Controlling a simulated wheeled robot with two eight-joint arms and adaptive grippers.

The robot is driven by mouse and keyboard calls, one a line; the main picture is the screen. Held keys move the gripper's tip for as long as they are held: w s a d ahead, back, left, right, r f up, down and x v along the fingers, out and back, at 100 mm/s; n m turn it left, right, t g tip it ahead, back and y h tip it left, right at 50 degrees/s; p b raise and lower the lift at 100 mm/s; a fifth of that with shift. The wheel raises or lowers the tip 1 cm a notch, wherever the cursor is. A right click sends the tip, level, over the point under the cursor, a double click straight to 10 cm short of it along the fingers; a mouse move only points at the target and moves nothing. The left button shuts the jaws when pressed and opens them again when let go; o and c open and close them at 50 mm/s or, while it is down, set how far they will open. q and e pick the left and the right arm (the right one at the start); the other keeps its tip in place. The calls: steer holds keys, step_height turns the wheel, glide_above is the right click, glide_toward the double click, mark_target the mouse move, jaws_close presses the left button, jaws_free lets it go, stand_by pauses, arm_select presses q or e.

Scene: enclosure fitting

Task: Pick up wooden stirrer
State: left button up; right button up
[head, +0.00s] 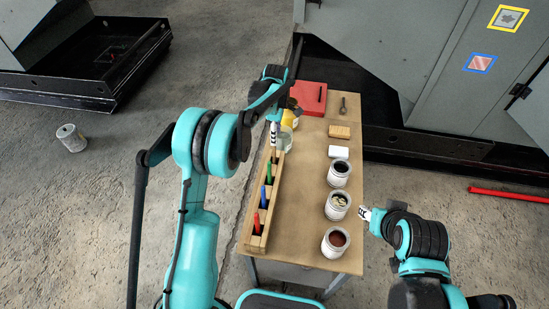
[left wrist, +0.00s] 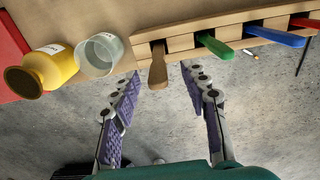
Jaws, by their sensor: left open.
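The wooden stirrer (left wrist: 157,68) is a brown flat handle in the end slot of a wooden rack (left wrist: 225,27). Its outer end sticks out past the rack's edge in the left wrist view. My left gripper (left wrist: 162,78) is open, with a purple-padded finger on either side of the stirrer's end, and it holds nothing. In the head view, my left gripper (head: 275,134) is over the far part of the rack (head: 257,241) and largely hides the stirrer. My right gripper (head: 366,213) is beside the table's right edge, near the cans; its jaws are too small to judge.
Green (left wrist: 214,45), blue (left wrist: 275,36) and red (left wrist: 306,22) handles share the rack. A clear jar (left wrist: 101,56) and yellow bottle (left wrist: 50,68) stand close to the stirrer. Three open cans (head: 338,206) line the table's right side. The table's middle (head: 298,195) is clear.

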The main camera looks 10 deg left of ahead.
mark_target(274, 154)
arm_select(q)
step_height(274, 154, down, 8)
steer(key=b, duration=0.1)
steer(key=shift+w+a+r+b, duration=0.25)
steer(key=shift+b, duration=0.15)
steer(key=shift+r, duration=0.1)
steer(key=shift+c, duration=0.6)
jaws_close()
